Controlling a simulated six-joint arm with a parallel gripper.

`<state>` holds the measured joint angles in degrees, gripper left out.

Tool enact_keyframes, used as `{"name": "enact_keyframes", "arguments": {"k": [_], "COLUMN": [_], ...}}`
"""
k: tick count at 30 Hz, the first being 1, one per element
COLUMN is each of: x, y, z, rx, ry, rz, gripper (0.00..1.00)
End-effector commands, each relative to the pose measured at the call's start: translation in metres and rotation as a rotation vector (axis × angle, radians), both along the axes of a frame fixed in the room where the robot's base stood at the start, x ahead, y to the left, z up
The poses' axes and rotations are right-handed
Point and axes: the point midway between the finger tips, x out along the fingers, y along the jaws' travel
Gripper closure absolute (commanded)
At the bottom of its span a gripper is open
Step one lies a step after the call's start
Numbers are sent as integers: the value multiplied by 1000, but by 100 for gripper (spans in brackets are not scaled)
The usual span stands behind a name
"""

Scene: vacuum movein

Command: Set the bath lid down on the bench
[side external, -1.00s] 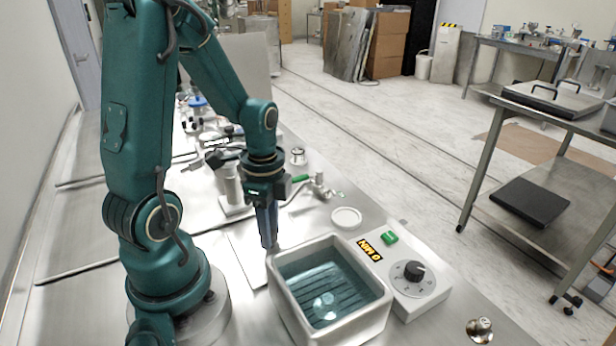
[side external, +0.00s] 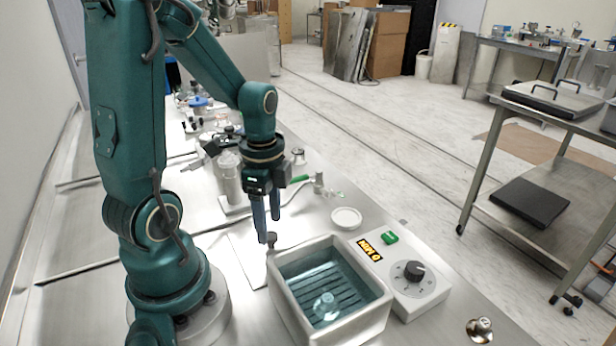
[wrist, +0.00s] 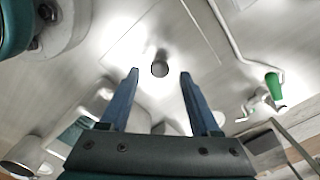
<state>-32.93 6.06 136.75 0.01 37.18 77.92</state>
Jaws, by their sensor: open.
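The bath lid (side external: 248,262) is a thin, flat, pale metal plate lying on the bench, just left of the open water bath (side external: 280,305). Its small dark knob (side external: 271,240) stands up near the bath's back-left corner. In the wrist view the knob (wrist: 160,68) shows between and beyond my fingertips, near the middle of the lid (wrist: 128,48). My gripper (side external: 267,232) is open and empty, with its two blue fingers pointing down just above the knob. The fingers appear clear of the knob.
The bath holds water and a glass vessel (side external: 326,307) on slats. A control box (side external: 413,285) with a dial is at its right. A round white dish (side external: 346,218) lies behind the bath. A green-handled valve (side external: 300,179) and glassware stand close behind my gripper.

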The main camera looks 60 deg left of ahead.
Motion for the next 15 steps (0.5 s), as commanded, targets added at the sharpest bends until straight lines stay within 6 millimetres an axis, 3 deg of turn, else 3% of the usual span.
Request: {"name": "enact_keyframes", "arguments": {"k": [9, 15], "x": [1, 1], "y": [1, 0], "z": [59, 86], "rx": [6, 3], "ry": [-8, -4], "rz": [0, 0], "gripper": [37, 37]}}
